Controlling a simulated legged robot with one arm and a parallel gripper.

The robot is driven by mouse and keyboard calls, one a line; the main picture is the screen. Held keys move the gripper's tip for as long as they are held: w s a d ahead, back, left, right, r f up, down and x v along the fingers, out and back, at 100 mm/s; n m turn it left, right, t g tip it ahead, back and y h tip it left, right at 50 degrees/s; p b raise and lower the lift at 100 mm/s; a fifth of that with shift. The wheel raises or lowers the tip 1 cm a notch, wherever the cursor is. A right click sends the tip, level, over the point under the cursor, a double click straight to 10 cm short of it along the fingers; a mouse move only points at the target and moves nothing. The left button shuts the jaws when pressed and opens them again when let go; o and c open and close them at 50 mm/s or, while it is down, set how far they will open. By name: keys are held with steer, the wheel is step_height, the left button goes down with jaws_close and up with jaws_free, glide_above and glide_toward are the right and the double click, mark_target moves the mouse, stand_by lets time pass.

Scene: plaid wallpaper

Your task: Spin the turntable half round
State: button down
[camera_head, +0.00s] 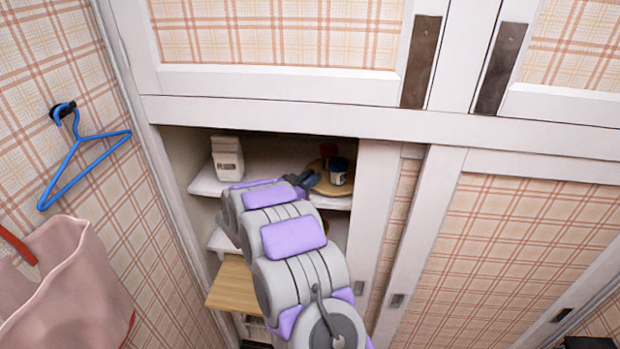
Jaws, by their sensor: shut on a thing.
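The turntable (330,189) is a round tan disc on the upper shelf of the open cupboard, at its right side. A dark jar with a white label (338,172) stands on it near the front. A red-topped item (328,151) stands behind the jar, partly hidden. My gripper (308,180), dark and small in view, reaches the turntable's left front edge and is shut on it. My arm hides part of the disc and the exact contact of the fingers.
A white carton (227,158) stands at the left of the upper shelf (262,171). A wooden board (232,287) juts out lower down. The sliding door (376,220) bounds the opening at right. A blue hanger (80,155) and a pink bag (65,285) hang at left.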

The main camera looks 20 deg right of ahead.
mark_target(315, 190)
steer(key=shift+a, duration=0.1)
stand_by(0.3)
steer(key=shift+s+d+n+t+y+b, duration=0.15)
steer(key=shift+s+n+t+y+b, duration=0.4)
steer(key=shift+n+t, duration=0.35)
steer(key=shift+s+d+n+t+y+b, duration=0.1)
steer(key=shift+s+n+t+y+b, duration=0.45)
steer(key=shift+t, duration=0.55)
steer(key=shift+s+d+p, duration=0.15)
steer(key=shift+s+p, duration=0.35)
steer(key=shift+p, duration=0.05)
steer(key=c, duration=1.3)
jaws_free()
steer(key=shift+s+a+r, duration=0.1)
steer(key=shift+a, duration=0.2)
steer(key=p+v, duration=0.1)
steer(key=v, duration=1.6)
steer(key=shift+s+a+p, duration=0.15)
steer(key=shift+p, duration=0.2)
